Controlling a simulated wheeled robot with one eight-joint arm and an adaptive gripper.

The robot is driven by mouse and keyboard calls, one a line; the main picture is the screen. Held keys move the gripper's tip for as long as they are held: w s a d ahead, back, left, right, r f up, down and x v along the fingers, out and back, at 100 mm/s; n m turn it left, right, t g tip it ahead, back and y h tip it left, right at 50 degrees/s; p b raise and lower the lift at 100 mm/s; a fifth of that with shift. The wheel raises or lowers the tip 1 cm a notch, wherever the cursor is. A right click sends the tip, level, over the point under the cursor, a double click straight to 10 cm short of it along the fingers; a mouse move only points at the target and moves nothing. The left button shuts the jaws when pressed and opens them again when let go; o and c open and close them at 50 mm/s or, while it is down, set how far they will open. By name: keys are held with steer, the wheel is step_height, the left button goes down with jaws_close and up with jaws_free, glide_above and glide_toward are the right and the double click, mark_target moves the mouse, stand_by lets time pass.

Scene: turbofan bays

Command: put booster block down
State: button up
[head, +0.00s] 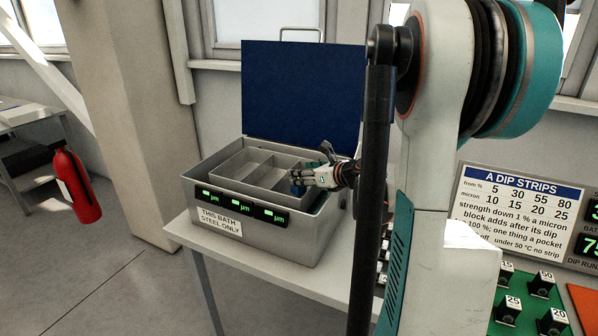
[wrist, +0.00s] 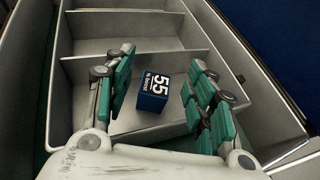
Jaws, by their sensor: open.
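The booster block (wrist: 155,90) is a small dark blue block with a white top label reading 55. In the wrist view it sits on the floor of the pocket nearest my wrist, inside a grey divided tray (wrist: 130,55). My gripper (wrist: 162,58) is open, with its green-padded fingers on either side of the block and a visible gap on both sides. In the head view my gripper (head: 308,178) reaches over the right end of the tray in the metal bath (head: 310,235). There the fingers mostly hide the block.
The bath stands on a white table (head: 190,236), its blue lid (head: 300,90) raised behind. Three green displays and a STEEL ONLY label are on its front. The other tray pockets look empty. A dip strips sign (head: 520,215) and green panel (head: 530,305) stand right.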

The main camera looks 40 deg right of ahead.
steer(key=p+v, duration=0.2)
steer(key=v, duration=0.7)
steer(key=shift+r, duration=0.2)
